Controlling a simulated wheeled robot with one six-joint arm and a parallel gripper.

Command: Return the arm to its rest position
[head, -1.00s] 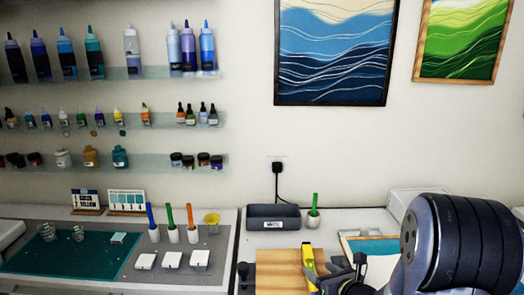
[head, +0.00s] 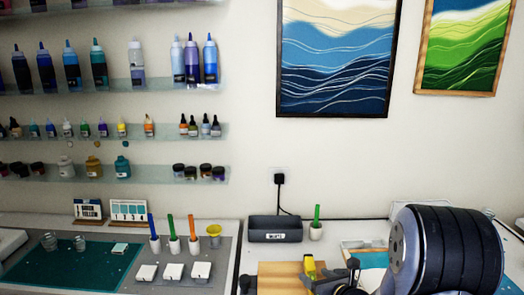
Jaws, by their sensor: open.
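My gripper (head: 330,280) shows at the bottom of the head view, beside my large dark arm joint at the lower right. It is open, and its lower part is cut off by the frame edge. A yellow tool (head: 310,267) stands at the left side of the gripper, over a wooden board (head: 278,275). It is apart from or beside the jaws; I cannot tell if they touch.
A dark grey bin (head: 275,229) and a white cup with a green stick (head: 316,231) stand behind the board. A framed panel (head: 355,244) lies partly behind my arm. At left are a green mat (head: 70,270), cups with coloured sticks and white blocks (head: 172,271).

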